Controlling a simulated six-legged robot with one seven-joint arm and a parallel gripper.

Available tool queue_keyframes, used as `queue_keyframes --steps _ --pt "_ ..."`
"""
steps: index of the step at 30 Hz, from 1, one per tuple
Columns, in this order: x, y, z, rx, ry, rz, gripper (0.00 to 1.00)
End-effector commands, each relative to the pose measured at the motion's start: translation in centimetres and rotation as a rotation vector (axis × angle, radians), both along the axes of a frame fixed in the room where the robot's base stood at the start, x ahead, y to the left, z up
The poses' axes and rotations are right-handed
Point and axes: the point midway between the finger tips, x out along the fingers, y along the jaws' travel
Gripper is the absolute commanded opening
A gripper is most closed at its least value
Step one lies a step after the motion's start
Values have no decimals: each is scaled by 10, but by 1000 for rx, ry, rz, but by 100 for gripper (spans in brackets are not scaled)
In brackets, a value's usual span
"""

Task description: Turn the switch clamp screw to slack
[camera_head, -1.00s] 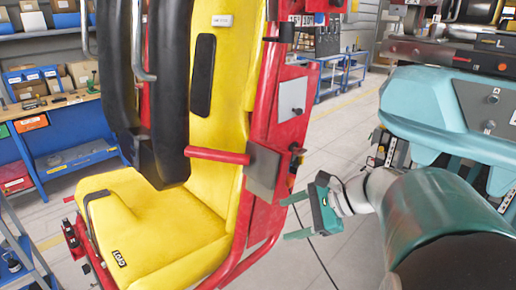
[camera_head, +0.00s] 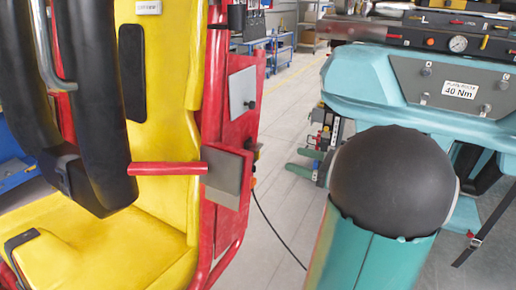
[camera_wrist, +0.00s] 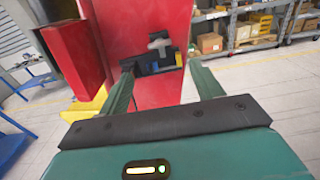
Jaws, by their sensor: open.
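The panel's recess is not clearly visible there.
A yellow seat (camera_head: 160,215) with black padded restraints (camera_head: 100,110) stands at left. A black cable (camera_head: 275,230) hangs to the floor. A teal bench (camera_head: 365,85) with a 40 Nm label (camera_head: 460,90) is at right. Shelves (camera_wrist: 235,30) stand behind the red panel. Floor between seat and bench is clear.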

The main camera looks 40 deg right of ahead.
Motion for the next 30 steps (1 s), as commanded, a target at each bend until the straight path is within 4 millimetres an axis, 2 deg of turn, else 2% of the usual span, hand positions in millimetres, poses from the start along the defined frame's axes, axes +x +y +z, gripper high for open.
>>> queue_keyframes --steps 12,18,24,30 --pt "74 25 0 -2 0 3 65" --pt "105 36 0 -1 1 1 65" --pt "116 40 -1 -2 2 -1 65" --pt "117 40 0 -2 2 -1 65"
